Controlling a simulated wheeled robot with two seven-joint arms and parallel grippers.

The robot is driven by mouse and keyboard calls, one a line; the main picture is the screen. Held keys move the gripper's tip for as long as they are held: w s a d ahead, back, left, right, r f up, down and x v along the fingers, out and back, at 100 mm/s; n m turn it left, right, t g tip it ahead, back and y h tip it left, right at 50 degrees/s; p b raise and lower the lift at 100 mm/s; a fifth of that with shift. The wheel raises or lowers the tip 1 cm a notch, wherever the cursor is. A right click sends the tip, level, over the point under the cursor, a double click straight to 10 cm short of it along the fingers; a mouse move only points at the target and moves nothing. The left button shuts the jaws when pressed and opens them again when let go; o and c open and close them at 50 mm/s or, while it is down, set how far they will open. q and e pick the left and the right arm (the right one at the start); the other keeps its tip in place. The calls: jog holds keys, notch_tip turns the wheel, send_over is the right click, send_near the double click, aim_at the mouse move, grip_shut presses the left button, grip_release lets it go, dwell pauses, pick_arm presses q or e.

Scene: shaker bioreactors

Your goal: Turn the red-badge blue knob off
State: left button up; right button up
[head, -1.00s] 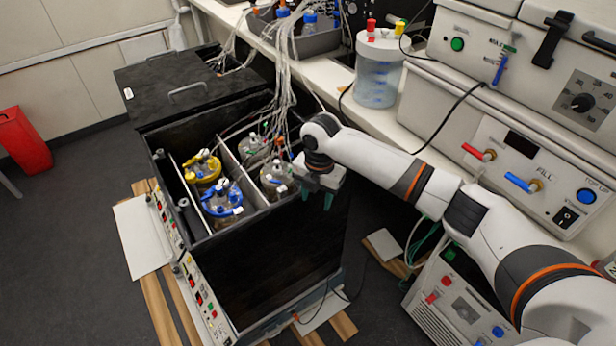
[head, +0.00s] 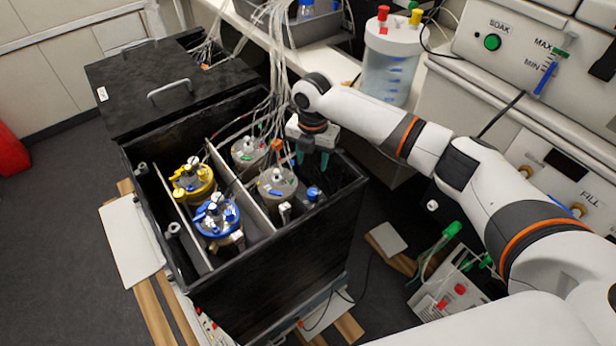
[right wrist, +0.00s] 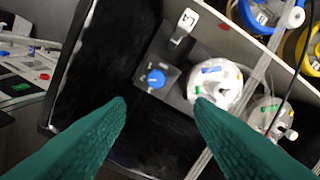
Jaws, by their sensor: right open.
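A blue knob (head: 313,193) sits in the right part of the black shaker box, beside a grey-lidded vessel. In the right wrist view the blue knob (right wrist: 155,78) stands on a small dark grey block, just beyond the gap between my fingertips. I cannot clearly make out a red badge on it. My right gripper (head: 312,160) hangs over the right end of the box, pointing down, a little behind the knob in the head view. Its green fingers, also in the right wrist view (right wrist: 160,104), are spread and empty, apart from the knob. My left gripper is not in view.
The black box (head: 270,262) has high walls and a divider. Vessels with yellow (head: 193,180), blue (head: 217,215) and grey (head: 277,185) lids stand inside, with tubing rising behind. A white-grey machine (head: 500,45) stands at the right.

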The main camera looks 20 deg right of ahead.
send_over(313, 192)
jog(key=f, duration=0.5)
jog(key=shift+s+f+p, duration=0.15)
jog(key=shift+s+p, duration=0.05)
jog(key=shift+p, duration=0.2)
jog(key=f, duration=0.4)
jog(key=shift+w+a+f, duration=0.1)
jog(key=shift+w+f, duration=0.1)
jog(key=shift+f, duration=0.05)
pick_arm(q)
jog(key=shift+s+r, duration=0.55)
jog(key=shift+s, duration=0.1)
pick_arm(e)
jog(key=shift+f, duration=0.75)
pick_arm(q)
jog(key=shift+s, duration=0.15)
pick_arm(e)
jog(key=shift+c, duration=0.3)
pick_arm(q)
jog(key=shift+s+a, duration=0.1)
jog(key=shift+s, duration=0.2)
pick_arm(e)
jog(key=c, duration=0.9)
